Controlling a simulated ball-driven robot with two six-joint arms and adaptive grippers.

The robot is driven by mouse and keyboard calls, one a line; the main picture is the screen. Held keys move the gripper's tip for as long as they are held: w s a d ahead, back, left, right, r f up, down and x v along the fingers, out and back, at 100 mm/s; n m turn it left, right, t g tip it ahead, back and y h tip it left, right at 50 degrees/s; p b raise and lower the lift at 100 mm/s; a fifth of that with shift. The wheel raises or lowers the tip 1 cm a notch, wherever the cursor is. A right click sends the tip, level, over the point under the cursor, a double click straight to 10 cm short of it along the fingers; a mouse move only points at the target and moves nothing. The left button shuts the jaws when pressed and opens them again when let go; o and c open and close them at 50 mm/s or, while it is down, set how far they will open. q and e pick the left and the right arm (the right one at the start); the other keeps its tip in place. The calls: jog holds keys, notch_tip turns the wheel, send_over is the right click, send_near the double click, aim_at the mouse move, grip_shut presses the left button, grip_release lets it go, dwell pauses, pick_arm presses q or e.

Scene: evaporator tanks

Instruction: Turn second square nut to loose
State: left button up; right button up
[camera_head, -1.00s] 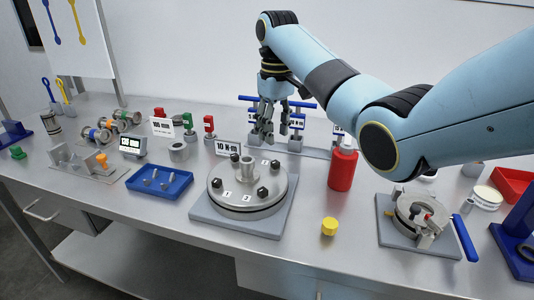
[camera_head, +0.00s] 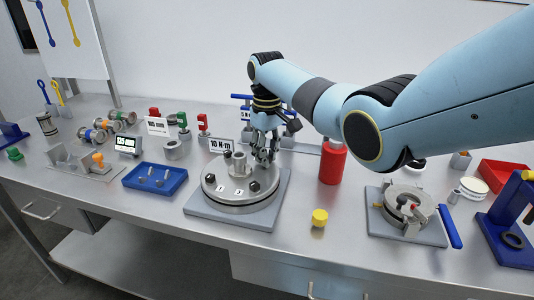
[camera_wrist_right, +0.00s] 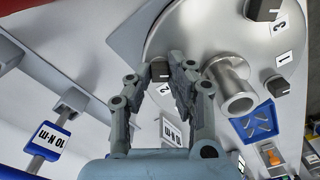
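The round metal flange (camera_head: 233,208) with dark square nuts sits on a grey base plate. A dark nut (camera_wrist_right: 160,70) beside the label 2 shows between my right fingers in the right wrist view. My right gripper (camera_wrist_right: 158,80) is open around this nut, one finger on each side; whether either touches it I cannot tell. In the head view my right gripper (camera_head: 265,155) points down at the flange's back right edge and hides this nut. Other nuts show at the front left (camera_head: 210,178), front right (camera_head: 254,187) and back left (camera_head: 228,153). My left gripper is out of view.
A central pipe stub (camera_wrist_right: 235,88) rises close to my right finger. A red bottle (camera_head: 333,162), yellow knob (camera_head: 319,217) and clamp fixture (camera_head: 408,208) stand to the right; a blue tray (camera_head: 156,179) lies left.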

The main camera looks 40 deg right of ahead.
jog(key=shift+c, duration=1.2)
grip_shut()
jog(key=shift+n, duration=0.3)
jog(key=shift+r+n+p, duration=0.15)
jog(key=shift+n+p, duration=0.9)
jog(key=shift+n, duration=0.05)
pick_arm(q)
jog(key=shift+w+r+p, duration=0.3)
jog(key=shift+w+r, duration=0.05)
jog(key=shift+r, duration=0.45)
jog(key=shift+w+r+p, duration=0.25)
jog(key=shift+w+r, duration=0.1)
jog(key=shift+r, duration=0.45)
pick_arm(e)
jog(key=shift+n, duration=1.4)
